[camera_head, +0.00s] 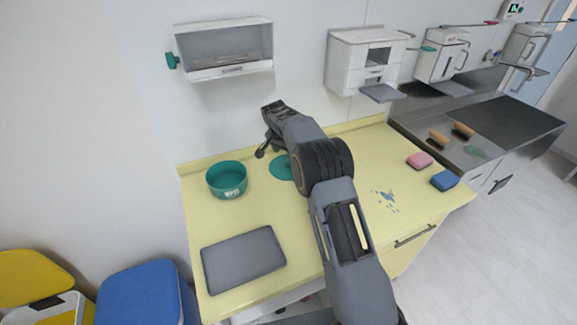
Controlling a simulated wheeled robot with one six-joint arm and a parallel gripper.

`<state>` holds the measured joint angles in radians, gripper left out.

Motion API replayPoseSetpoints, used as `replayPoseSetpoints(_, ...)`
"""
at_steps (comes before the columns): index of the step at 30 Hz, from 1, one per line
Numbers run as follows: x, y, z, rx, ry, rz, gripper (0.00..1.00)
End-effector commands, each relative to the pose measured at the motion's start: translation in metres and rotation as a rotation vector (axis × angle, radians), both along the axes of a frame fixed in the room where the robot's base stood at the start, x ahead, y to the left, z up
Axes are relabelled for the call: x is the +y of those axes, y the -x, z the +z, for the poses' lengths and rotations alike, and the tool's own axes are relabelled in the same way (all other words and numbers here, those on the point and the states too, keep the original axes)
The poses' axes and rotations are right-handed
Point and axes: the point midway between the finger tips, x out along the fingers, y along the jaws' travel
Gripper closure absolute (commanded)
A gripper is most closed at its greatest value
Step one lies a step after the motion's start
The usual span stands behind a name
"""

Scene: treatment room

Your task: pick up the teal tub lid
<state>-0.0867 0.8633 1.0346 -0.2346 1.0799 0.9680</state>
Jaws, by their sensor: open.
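The teal tub lid (281,168) is a flat round disc lying on the yellow counter, in the middle toward the back. My arm covers its right part. The teal tub (226,182), round and open at the top with a white label, stands left of the lid. My gripper (262,153) is open and appears near the lid's upper left edge, above the counter. The arm partly hides the jaws, and I cannot tell how high they are. I see nothing held between them.
A grey tray (243,260) lies at the counter's front left. A pink sponge (420,160), a blue sponge (444,180) and a blue spill (386,200) are on the right. Dispensers (225,48) hang on the wall behind. The yellow counter (290,215) is bare between tray and arm.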

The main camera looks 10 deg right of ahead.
Motion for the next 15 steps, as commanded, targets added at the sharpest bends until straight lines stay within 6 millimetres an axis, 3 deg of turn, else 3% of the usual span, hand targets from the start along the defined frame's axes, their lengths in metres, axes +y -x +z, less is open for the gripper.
replayPoseSetpoints(15, -0.011, -0.011, -0.043, 0.002, 0.001, 0.0, 0.44)
